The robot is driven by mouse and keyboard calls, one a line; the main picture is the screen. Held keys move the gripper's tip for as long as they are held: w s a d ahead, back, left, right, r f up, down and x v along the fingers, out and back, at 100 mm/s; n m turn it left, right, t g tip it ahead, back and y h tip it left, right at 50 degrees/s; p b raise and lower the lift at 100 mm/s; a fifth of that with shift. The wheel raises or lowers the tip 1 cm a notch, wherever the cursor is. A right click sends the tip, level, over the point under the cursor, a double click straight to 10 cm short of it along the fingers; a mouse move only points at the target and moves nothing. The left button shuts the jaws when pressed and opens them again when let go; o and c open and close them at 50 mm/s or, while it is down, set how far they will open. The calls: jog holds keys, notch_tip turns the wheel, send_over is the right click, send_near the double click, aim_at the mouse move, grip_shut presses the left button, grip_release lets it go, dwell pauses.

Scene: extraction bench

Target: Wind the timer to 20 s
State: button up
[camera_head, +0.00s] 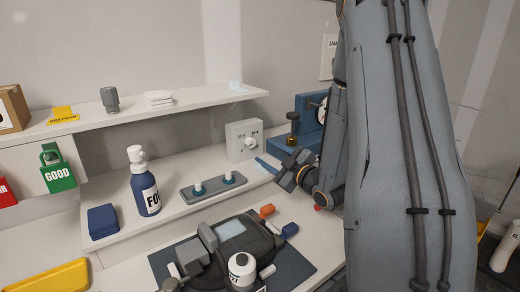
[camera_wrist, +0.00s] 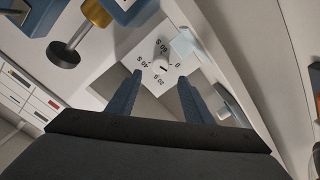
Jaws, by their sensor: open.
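The timer (camera_head: 240,145) is a pale box on the bench shelf, with a round knob (camera_head: 250,143) on its front face. In the wrist view the timer face (camera_wrist: 152,79) carries the marks 0, 20 S, 40 S and 60 S around the pale knob (camera_wrist: 163,52). A short dark mark shows by the knob, but I cannot tell its exact setting. My gripper (camera_head: 267,166) is in front of the timer, slightly to its right and lower. In the wrist view my gripper (camera_wrist: 159,80) is open and empty, its blue fingers apart, with the knob beyond the tips.
A blue device (camera_head: 308,120) with a gauge stands right of the timer. A grey tray with two pale-topped pieces (camera_head: 213,189) and a blue bottle (camera_head: 145,185) stand to the left. A black bag-like item (camera_head: 262,243) lies in front. The upper shelf (camera_head: 205,101) runs above.

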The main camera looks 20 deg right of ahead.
aim_at(252, 143)
jog(key=m, duration=0.3)
jog(key=shift+s+m, duration=0.1)
jog(key=shift+m, duration=0.3)
jog(key=m, duration=0.3)
jog(key=shift+r, duration=0.1)
jog(key=shift+m, duration=0.3)
jog(key=shift+w+a+p, duration=0.25)
jog(key=shift+w+p, duration=0.15)
jog(key=shift+w, duration=0.85)
jog(key=shift+w+a+p, duration=0.25)
jog(key=shift+w+p, duration=0.2)
jog(key=shift+w, duration=0.85)
jog(key=shift+w+a+p, duration=0.25)
jog(key=shift+w+p, duration=0.15)
jog(key=shift+w, duration=0.85)
jog(key=c, duration=1)
jog(key=o, duration=1)
